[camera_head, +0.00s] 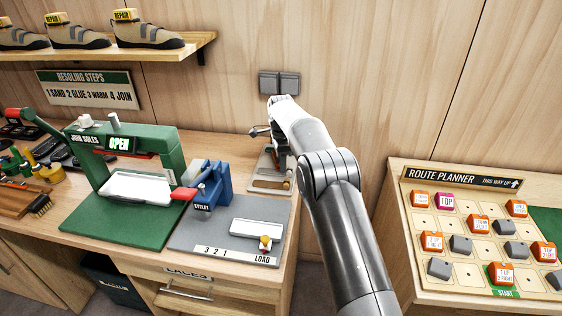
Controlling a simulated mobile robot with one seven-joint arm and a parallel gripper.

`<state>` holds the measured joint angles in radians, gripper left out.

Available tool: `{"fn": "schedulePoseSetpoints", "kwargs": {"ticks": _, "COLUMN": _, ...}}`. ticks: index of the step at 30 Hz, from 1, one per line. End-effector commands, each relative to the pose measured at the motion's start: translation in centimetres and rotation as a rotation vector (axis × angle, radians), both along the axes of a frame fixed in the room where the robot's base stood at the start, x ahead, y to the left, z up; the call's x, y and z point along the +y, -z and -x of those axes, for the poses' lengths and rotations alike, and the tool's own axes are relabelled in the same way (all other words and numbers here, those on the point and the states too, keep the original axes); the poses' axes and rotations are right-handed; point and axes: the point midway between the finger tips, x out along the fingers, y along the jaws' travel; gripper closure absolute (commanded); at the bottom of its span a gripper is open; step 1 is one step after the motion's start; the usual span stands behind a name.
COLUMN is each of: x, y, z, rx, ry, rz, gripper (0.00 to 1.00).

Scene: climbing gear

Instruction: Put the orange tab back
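Several orange tabs with small print, such as one at the upper left (421,200), one at the right (544,251) and one by the green START label (501,273), sit on the pale Route Planner board (418,281). I cannot tell which one is the task's tab. My gripper (272,150) is at the back of the workbench, left of and apart from the board.
A pink TOP tab (442,202) and several grey tabs (460,244) share the board. The bench holds a green sole press (175,155), a blue eyelet tool (215,190) and a grey base with a white tray (240,227). A small board (262,186) lies under my gripper.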

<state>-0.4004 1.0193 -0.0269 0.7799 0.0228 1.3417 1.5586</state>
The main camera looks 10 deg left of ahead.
Motion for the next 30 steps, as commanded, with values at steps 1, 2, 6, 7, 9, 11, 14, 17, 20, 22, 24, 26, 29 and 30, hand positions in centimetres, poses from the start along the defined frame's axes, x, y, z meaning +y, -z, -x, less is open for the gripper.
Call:
{"fn": "schedulePoseSetpoints", "kwargs": {"ticks": 1, "x": 0.0, "y": 0.0, "z": 0.0, "rx": 0.0, "ry": 0.0, "rz": 0.0, "gripper": 0.62}}
{"fn": "schedulePoseSetpoints", "kwargs": {"ticks": 2, "x": 0.0, "y": 0.0, "z": 0.0, "rx": 0.0, "ry": 0.0, "rz": 0.0, "gripper": 0.62}}
{"fn": "schedulePoseSetpoints", "kwargs": {"ticks": 6, "x": 0.0, "y": -0.3, "z": 0.0, "rx": -0.001, "ry": 0.0, "rz": 0.0, "gripper": 0.62}}
{"fn": "schedulePoseSetpoints", "kwargs": {"ticks": 7, "x": 0.0, "y": -0.5, "z": 0.0, "rx": -0.001, "ry": 0.0, "rz": 0.0, "gripper": 0.62}}
{"fn": "schedulePoseSetpoints", "kwargs": {"ticks": 9, "x": 0.0, "y": -1.3, "z": 0.0, "rx": -0.002, "ry": 0.0, "rz": -0.001, "gripper": 0.62}}
{"fn": "schedulePoseSetpoints", "kwargs": {"ticks": 11, "x": 0.0, "y": -2.2, "z": -0.1, "rx": -0.004, "ry": 0.0, "rz": -0.002, "gripper": 0.62}}
{"fn": "schedulePoseSetpoints", "kwargs": {"ticks": 14, "x": 0.0, "y": -4.4, "z": -0.1, "rx": -0.004, "ry": 0.0, "rz": -0.002, "gripper": 0.62}}
{"fn": "schedulePoseSetpoints", "kwargs": {"ticks": 17, "x": 0.0, "y": -6.9, "z": -0.1, "rx": -0.004, "ry": 0.0, "rz": -0.002, "gripper": 0.62}}
{"fn": "schedulePoseSetpoints", "kwargs": {"ticks": 20, "x": 0.0, "y": -8.9, "z": -0.1, "rx": -0.004, "ry": 0.0, "rz": -0.002, "gripper": 0.62}}
{"fn": "schedulePoseSetpoints", "kwargs": {"ticks": 22, "x": 0.0, "y": -10.2, "z": 0.0, "rx": -0.003, "ry": 0.0, "rz": -0.001, "gripper": 0.62}}
{"fn": "schedulePoseSetpoints", "kwargs": {"ticks": 24, "x": 0.0, "y": -10.8, "z": -0.1, "rx": -0.002, "ry": 0.0, "rz": -0.001, "gripper": 0.62}}
{"fn": "schedulePoseSetpoints", "kwargs": {"ticks": 26, "x": 0.0, "y": -11.3, "z": -0.1, "rx": -0.002, "ry": 0.0, "rz": -0.001, "gripper": 0.62}}
{"fn": "schedulePoseSetpoints", "kwargs": {"ticks": 29, "x": 0.0, "y": -12.0, "z": -0.1, "rx": -0.001, "ry": 0.0, "rz": 0.0, "gripper": 0.62}}
{"fn": "schedulePoseSetpoints", "kwargs": {"ticks": 30, "x": 0.0, "y": -12.2, "z": 0.0, "rx": 0.0, "ry": 0.0, "rz": 0.0, "gripper": 0.62}}
